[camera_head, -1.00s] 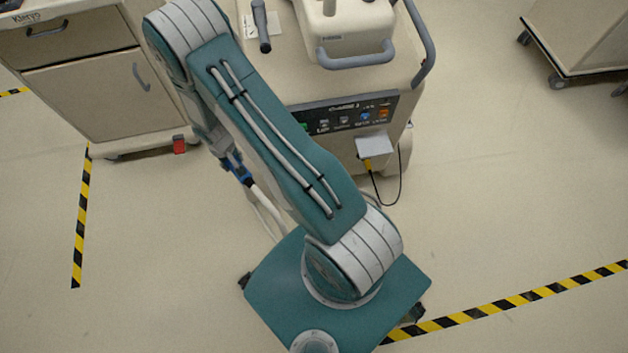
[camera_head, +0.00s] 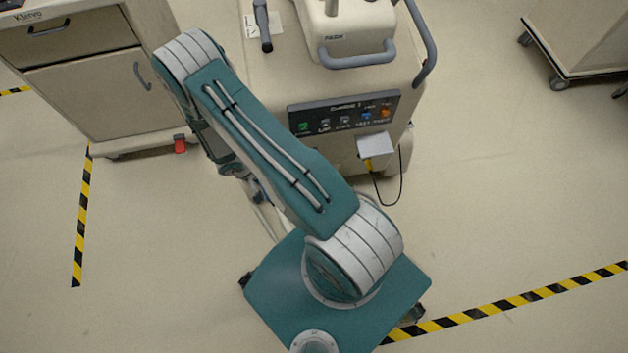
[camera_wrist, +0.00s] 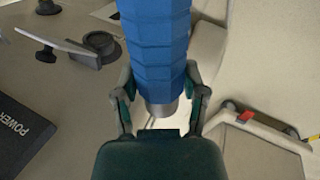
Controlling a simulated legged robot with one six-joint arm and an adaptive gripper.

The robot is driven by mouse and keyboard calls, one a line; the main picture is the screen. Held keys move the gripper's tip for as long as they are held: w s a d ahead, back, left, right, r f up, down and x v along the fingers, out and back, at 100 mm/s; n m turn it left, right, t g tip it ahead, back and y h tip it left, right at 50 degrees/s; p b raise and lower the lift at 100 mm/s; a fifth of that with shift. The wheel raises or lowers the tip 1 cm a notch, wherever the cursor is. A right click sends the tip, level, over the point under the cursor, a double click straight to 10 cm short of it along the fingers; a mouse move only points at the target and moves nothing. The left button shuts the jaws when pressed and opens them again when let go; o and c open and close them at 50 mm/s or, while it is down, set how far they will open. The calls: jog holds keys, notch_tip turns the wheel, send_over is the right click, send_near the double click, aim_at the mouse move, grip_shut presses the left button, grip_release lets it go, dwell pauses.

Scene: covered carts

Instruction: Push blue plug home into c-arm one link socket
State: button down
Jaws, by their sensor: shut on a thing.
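In the wrist view a blue ribbed plug (camera_wrist: 157,50) with a grey metal collar sits between the fingers of my gripper (camera_wrist: 160,100), which is shut on it. The plug covers the middle of that view. In the head view my arm hides the plug and most of my gripper. The cart's black panel (camera_head: 335,108) carries a row of small coloured ports or lights, green at the left, blue and orange at the right. I cannot read which one is the link socket. In the wrist view a dark panel marked POWER (camera_wrist: 18,138) lies at the left, apart from the plug.
The cart has a grey front handle (camera_head: 357,60) and a white box (camera_head: 375,145) with a black cable looping below. A drawer cart (camera_head: 85,100) stands at the left and another cart (camera_head: 585,40) at the upper right.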

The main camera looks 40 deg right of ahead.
jog(key=s+d+f+m+g+h, duration=0.2)
jog(key=s+d+f+g+h, duration=0.3)
jog(key=s+d+f, duration=0.5)
jog(key=shift+s+d+f+m+h, duration=0.4)
jog(key=shift+s+d+h, duration=0.1)
jog(key=shift+d, duration=0.25)
jog(key=shift+w+d, duration=0.5)
jog(key=shift+w, duration=0.3)
jog(key=shift+w+d, duration=0.5)
jog(key=shift+w, duration=0.35)
jog(key=shift+w+d, duration=0.5)
jog(key=shift+w, duration=0.3)
jog(key=shift+w+d+r, duration=0.1)
jog(key=shift+w+d, duration=0.45)
jog(key=shift+w, duration=0.3)
jog(key=shift+w+d, duration=0.5)
jog(key=shift+w, duration=0.35)
